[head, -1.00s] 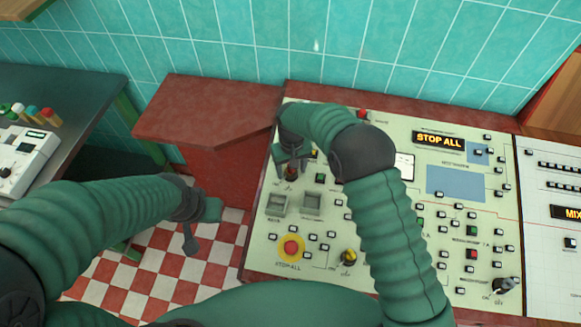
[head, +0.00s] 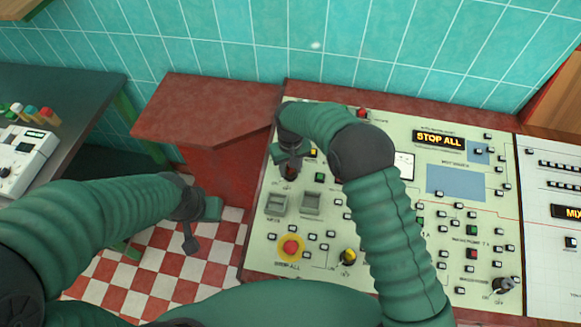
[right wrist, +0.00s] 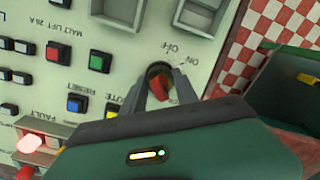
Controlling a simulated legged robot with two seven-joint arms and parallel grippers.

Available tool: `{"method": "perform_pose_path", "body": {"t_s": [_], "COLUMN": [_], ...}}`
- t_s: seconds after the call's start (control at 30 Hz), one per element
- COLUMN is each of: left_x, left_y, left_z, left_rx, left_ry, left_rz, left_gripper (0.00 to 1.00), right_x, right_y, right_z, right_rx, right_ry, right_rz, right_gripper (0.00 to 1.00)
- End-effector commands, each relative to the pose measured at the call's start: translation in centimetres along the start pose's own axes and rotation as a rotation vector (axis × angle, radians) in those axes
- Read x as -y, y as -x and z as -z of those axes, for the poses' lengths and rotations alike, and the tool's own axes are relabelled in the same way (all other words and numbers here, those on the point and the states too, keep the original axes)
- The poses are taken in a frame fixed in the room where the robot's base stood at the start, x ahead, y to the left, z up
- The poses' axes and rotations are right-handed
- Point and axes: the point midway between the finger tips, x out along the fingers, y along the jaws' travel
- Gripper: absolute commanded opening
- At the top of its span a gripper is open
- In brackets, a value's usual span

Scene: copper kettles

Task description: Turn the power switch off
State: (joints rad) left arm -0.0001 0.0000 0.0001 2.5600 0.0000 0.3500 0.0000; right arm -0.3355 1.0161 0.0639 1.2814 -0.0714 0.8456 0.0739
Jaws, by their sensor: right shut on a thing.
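The power switch is a red knob (right wrist: 158,86) in a dark round seat on the cream panel, with ON and OFF printed beside it in the right wrist view. My right gripper (right wrist: 158,92) has its two fingers on either side of the knob and is shut on it. In the head view my right gripper (head: 289,167) is at the panel's upper left, and its fingers largely hide the switch. My left gripper (head: 200,226) is open and empty, over the floor left of the panel.
Two grey square-framed parts (head: 311,204) and a red STOP ALL button (head: 291,247) on a yellow disc lie below the switch. Green (right wrist: 100,61), blue (right wrist: 76,104) and yellow buttons sit close to my right fingers. A red counter (head: 205,112) adjoins the panel.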

Motion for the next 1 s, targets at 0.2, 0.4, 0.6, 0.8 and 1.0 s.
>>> {"method": "perform_pose_path", "body": {"t_s": [0.2,0.4,0.6,0.8,1.0], "left_x": [0.01,0.00,0.00,0.01,0.00], "left_y": [-0.08,-0.18,-0.25,-0.31,-0.34], "left_z": [-0.02,-0.04,-0.06,-0.08,-0.08], "left_rx": [0.000,0.000,0.000,0.000,0.000], "left_ry": [0.000,0.000,0.000,0.000,0.000], "left_rz": [0.000,0.000,0.000,0.000,0.000], "left_gripper": [0.00,0.00,0.00,0.00,0.00], "right_x": [-0.01,-0.03,-0.05,-0.09,-0.12], "right_y": [0.19,0.21,0.23,0.25,0.28], "right_z": [0.20,0.23,0.26,0.29,0.32], "right_rx": [-0.005,-0.006,-0.006,-0.007,-0.008], "right_ry": [0.073,0.166,0.267,0.368,0.467], "right_rz": [0.000,0.000,-0.001,-0.002,-0.002], "right_gripper": [0.00,0.00,0.00,0.00,0.00]}}
